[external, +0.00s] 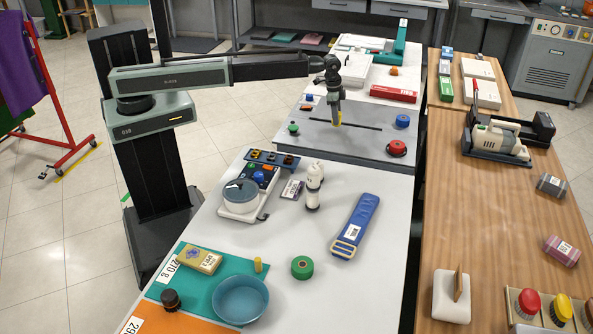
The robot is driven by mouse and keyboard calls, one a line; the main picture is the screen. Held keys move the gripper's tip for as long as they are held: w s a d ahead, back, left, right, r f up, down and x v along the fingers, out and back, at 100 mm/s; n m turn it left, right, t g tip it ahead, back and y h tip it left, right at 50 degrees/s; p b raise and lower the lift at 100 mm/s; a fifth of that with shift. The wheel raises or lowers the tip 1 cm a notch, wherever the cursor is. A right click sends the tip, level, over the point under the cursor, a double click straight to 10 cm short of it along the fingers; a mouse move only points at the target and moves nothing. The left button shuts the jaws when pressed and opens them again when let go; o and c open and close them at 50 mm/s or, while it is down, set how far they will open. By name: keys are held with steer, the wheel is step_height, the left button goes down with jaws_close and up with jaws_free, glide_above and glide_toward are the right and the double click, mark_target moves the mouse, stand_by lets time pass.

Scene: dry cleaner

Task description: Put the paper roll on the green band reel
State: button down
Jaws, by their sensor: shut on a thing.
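The green band reel (302,267) lies flat on the near white table, right of the blue bowl, with nothing on top of it. My gripper (338,116) is well behind it, pointing down over the grey work surface at the back. It is shut on a small yellow thing (338,119), mostly hidden by the fingers; I cannot tell whether this is the paper roll. No other thing is clearly a paper roll. A white upright cylindrical item (314,176) stands on the near table, behind and slightly right of the reel.
A blue strap (355,226) lies right of the reel. A scale with a round pot (241,195) and a teal mat (190,282) with a blue bowl (240,299) are to the left. A red reel (397,148) sits on the grey surface (335,148).

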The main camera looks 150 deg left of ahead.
steer(key=s+d, duration=0.2)
steer(key=d, duration=0.3)
steer(key=s+d+r+p, duration=0.1)
steer(key=s+d, duration=0.1)
steer(key=d, duration=0.3)
steer(key=s+d+r, duration=0.1)
steer(key=s+d, duration=0.1)
steer(key=d, duration=0.2)
steer(key=shift+s+d+r, duration=0.1)
steer(key=shift+d+r, duration=0.15)
steer(key=shift+d, duration=0.15)
steer(key=w+d+r+m+p, duration=0.1)
steer(key=w+d, duration=0.3)
steer(key=w, duration=0.5)
steer(key=w+d+r+m+p, duration=0.1)
steer(key=w+d, duration=0.3)
steer(key=w, duration=0.6)
steer(key=w+d+r+p, duration=0.1)
steer(key=w+d, duration=0.4)
steer(key=w, duration=0.4)
steer(key=w+d+m+p, duration=0.1)
steer(key=w+d+m, duration=0.2)
steer(key=w+d, duration=2.2)
steer(key=w+a, duration=0.1)
steer(key=w, duration=0.3)
steer(key=w+a+b, duration=0.1)
steer(key=w, duration=0.3)
steer(key=w+a, duration=0.1)
steer(key=w, duration=0.3)
steer(key=shift+f, duration=0.4)
